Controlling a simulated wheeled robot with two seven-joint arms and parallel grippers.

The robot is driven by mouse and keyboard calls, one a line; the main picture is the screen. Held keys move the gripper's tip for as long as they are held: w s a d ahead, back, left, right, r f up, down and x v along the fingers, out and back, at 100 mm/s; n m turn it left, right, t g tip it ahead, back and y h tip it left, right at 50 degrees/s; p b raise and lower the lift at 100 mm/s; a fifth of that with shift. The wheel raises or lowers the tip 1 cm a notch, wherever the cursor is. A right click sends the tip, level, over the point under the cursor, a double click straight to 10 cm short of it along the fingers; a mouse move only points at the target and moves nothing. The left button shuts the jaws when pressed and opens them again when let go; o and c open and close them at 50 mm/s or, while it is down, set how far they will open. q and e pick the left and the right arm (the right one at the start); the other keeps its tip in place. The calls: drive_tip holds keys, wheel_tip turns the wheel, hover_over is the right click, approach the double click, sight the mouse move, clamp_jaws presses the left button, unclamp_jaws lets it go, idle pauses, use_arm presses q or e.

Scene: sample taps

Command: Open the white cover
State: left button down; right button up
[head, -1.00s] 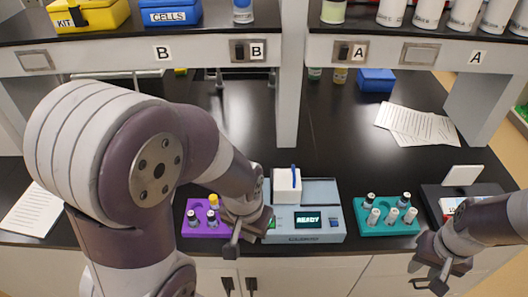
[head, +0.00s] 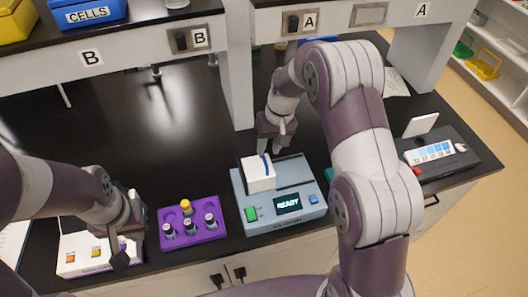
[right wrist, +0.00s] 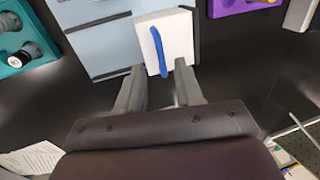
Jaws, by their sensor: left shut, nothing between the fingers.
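The white cover (head: 257,173) is a block with a blue handle strip (head: 266,165), on the top left of a blue-grey instrument (head: 252,197) whose display reads READY. In the right wrist view the cover (right wrist: 178,42) and its blue strip (right wrist: 158,50) lie just beyond my fingertips. My right gripper (head: 276,148) is behind the cover with its fingers apart and empty; it also shows in the right wrist view (right wrist: 160,75). I cannot tell if a finger touches the cover. My left gripper (head: 123,250) is shut and empty, at a white box on the left.
A purple rack (head: 222,232) with several vials stands left of the instrument. The white box (head: 72,262) has coloured buttons. A teal rack (right wrist: 50,50) shows in the right wrist view. A dark device (head: 460,168) is at right. Shelf posts rise behind; the bench's back left is clear.

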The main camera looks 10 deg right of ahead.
sight(264, 158)
drive_tip(key=f, duration=0.1)
drive_tip(key=a, duration=0.1)
drive_tip(key=f, duration=0.1)
drive_tip(key=shift+w+a+f+p, duration=0.15)
drive_tip(key=shift+w+f+p, duration=0.15)
drive_tip(key=shift+s+f, duration=0.1)
drive_tip(key=shift+f, duration=0.2)
drive_tip(key=shift+s+d, duration=0.3)
drive_tip(key=shift+d, duration=0.1)
drive_tip(key=shift+w+a, duration=0.2)
clamp_jaws()
